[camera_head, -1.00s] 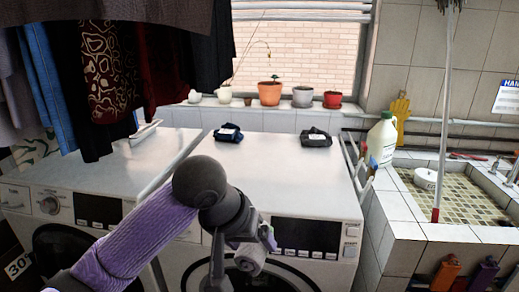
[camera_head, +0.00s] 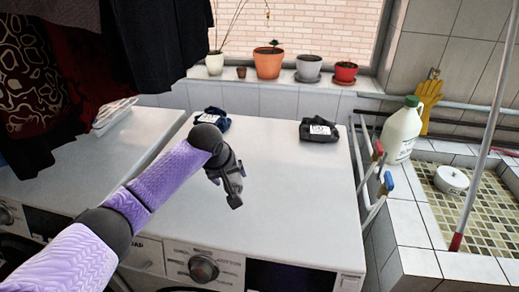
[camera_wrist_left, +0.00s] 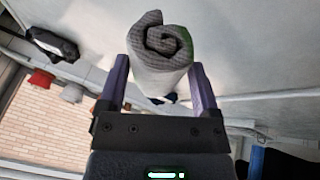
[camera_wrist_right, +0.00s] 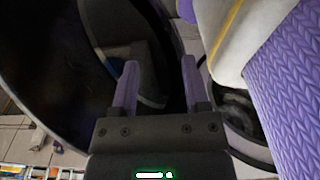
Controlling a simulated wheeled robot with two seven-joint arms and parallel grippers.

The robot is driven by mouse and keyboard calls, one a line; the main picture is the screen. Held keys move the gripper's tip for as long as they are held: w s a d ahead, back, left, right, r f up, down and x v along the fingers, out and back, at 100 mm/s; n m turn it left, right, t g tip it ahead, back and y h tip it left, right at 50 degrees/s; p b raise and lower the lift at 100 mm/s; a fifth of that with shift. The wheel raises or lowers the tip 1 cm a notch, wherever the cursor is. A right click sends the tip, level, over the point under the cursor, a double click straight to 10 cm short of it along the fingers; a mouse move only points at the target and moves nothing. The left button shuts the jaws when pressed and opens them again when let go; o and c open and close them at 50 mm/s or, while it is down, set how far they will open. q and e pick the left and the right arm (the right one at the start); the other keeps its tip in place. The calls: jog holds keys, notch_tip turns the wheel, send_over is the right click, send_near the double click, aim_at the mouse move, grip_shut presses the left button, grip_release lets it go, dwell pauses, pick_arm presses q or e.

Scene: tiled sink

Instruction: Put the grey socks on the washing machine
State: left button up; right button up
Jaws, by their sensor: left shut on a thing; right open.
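My left gripper (camera_head: 232,192) is over the white washing machine top (camera_head: 285,185) in the head view. In the left wrist view its purple fingers (camera_wrist_left: 158,85) are shut on a rolled grey pair of socks (camera_wrist_left: 158,45), with the spiral end showing. The socks are hidden by the gripper in the head view. I cannot tell whether they touch the machine top. My right gripper (camera_wrist_right: 158,85) is open and empty in the right wrist view, in front of a dark round washer door; it is out of the head view.
A dark blue bundle (camera_head: 212,118) and a black labelled bundle (camera_head: 319,130) lie at the back of the machine top. Potted plants (camera_head: 268,62) line the sill. A folding rack (camera_head: 372,185), white bottle (camera_head: 400,130) and tiled sink (camera_head: 470,205) stand right. Hanging clothes (camera_head: 40,90) crowd the left.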

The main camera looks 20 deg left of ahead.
pick_arm(q)
jog(key=b, duration=0.2)
send_over(232, 213)
notch_tip(232, 213, down, 6)
jog(key=shift+f, duration=0.15)
notch_tip(232, 213, down, 3)
jog(key=shift+f, duration=0.45)
jog(key=shift+r, duration=0.15)
pick_arm(e)
jog(key=shift+s+d+f, duration=0.25)
jog(key=shift+s+f, duration=0.2)
jog(key=shift+f, duration=0.15)
jog(key=shift+s+d+f, duration=0.25)
jog(key=shift+s+f, duration=0.15)
jog(key=shift+f, duration=0.2)
pick_arm(q)
jog(key=o, duration=1)
jog(key=shift+o, duration=0.2)
pick_arm(e)
jog(key=shift+a, duration=0.15)
jog(key=shift+w, duration=0.1)
